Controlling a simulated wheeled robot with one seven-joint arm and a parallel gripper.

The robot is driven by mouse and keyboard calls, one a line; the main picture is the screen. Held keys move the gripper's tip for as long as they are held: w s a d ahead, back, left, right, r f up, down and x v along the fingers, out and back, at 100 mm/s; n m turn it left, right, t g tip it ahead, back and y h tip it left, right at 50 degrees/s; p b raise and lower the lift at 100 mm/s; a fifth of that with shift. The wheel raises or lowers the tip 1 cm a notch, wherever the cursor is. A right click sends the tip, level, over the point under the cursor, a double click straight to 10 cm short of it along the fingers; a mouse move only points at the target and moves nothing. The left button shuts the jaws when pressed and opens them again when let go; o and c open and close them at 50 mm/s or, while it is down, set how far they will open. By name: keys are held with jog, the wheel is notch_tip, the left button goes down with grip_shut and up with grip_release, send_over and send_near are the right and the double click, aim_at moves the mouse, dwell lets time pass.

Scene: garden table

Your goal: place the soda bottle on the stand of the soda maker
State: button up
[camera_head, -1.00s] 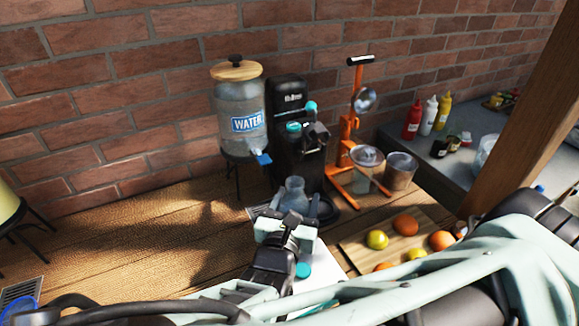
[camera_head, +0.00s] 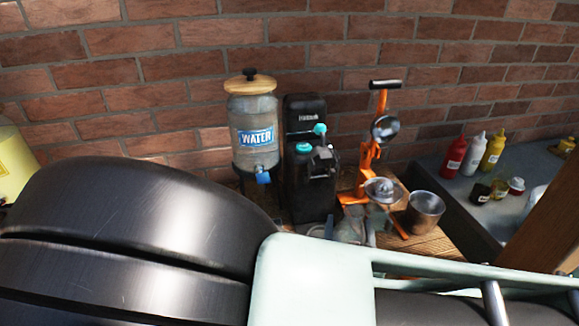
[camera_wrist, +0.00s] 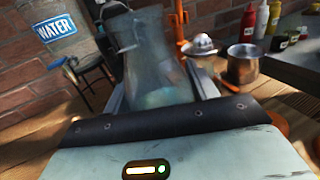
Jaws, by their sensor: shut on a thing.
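The soda maker (camera_head: 308,150) is a tall black machine with teal parts, standing against the brick wall in the head view. The clear soda bottle (camera_wrist: 150,60) is upright or slightly tilted between the fingers of my gripper (camera_wrist: 158,88) in the wrist view. The gripper is shut on it. In the head view the bottle (camera_head: 348,228) shows faintly, low and right of the soda maker, partly covered by my arm. The soda maker's stand is hidden or too unclear to make out.
A water dispenser (camera_head: 255,125) with a wooden lid stands just left of the soda maker. An orange juicer (camera_head: 368,155) and a metal cup (camera_head: 425,210) stand to the right. Sauce bottles (camera_head: 472,155) are on the grey counter. My arm covers most of the table's front.

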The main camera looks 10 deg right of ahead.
jog(key=w+b, duration=0.1)
jog(key=w, duration=1.1)
jog(key=shift+w, duration=0.3)
jog(key=shift+s+f+p, duration=0.1)
jog(key=shift+f+p, duration=0.6)
jog(key=shift+f, duration=2.25)
jog(key=shift+w+f+p, duration=0.2)
jog(key=shift+f+p, duration=0.15)
jog(key=shift+f, duration=0.2)
jog(key=shift+f, duration=0.15)
jog(key=o, duration=1)
jog(key=shift+o, duration=0.2)
